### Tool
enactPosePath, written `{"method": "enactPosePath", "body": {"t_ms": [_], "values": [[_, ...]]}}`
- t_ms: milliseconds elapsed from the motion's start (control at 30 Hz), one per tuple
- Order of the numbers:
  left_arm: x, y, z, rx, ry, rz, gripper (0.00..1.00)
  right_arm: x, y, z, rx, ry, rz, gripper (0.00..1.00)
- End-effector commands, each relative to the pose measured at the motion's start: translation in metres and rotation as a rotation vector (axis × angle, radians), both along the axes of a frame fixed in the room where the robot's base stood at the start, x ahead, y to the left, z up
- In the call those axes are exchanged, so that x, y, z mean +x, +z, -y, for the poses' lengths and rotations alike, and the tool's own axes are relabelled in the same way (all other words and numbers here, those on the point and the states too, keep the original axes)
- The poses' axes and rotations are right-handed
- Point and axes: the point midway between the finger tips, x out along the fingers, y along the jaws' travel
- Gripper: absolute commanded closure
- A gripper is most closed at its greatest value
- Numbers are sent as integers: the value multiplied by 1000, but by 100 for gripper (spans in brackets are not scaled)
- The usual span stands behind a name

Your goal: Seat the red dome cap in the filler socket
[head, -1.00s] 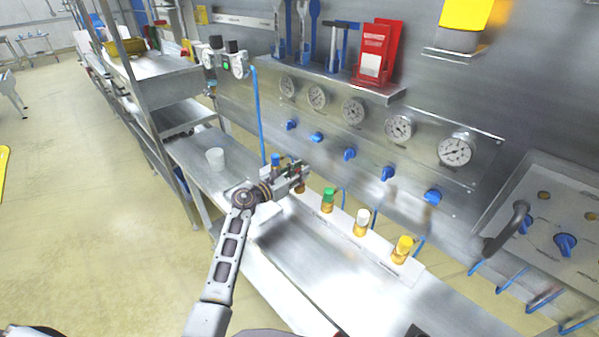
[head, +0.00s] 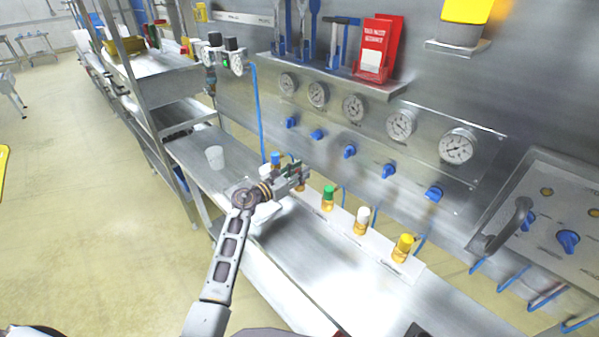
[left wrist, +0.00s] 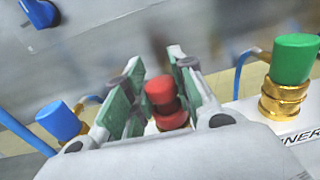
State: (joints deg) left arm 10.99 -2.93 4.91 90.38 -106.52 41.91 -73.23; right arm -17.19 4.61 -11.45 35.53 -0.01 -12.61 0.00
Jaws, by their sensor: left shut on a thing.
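The red dome cap (left wrist: 160,92) shows between the green-padded fingers of my left gripper (left wrist: 152,76) in the left wrist view. My left gripper (head: 298,175) is shut on it, over the fitting row between the blue-capped fitting and the green-capped fitting. In the head view the fingers hide the red cap. A bit of brass fitting (head: 301,188) shows just under the fingers there. Whether the cap touches or sits in the filler socket is hidden. My right gripper is not in view.
Close beside my gripper are the blue-capped fitting (left wrist: 60,122) and the green-capped fitting (left wrist: 288,72). White (head: 361,220) and yellow (head: 402,247) capped fittings stand farther right on the strip. A white cup (head: 215,156) stands on the bench at left. The steel bench front (head: 335,270) is clear.

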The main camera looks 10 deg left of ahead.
Motion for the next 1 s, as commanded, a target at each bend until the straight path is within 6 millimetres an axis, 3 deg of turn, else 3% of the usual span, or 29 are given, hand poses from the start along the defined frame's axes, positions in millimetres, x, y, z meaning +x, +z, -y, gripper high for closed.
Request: {"method": "enactPosePath", "body": {"t_ms": [233,267,433,1000], "values": [[0,-3,0,0,0,0,91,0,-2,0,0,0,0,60],[0,-2,0,0,0,0,71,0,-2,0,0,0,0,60],[0,-2,0,0,0,0,49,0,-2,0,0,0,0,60],[-6,-3,-5,1,1,0,49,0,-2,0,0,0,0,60]]}}
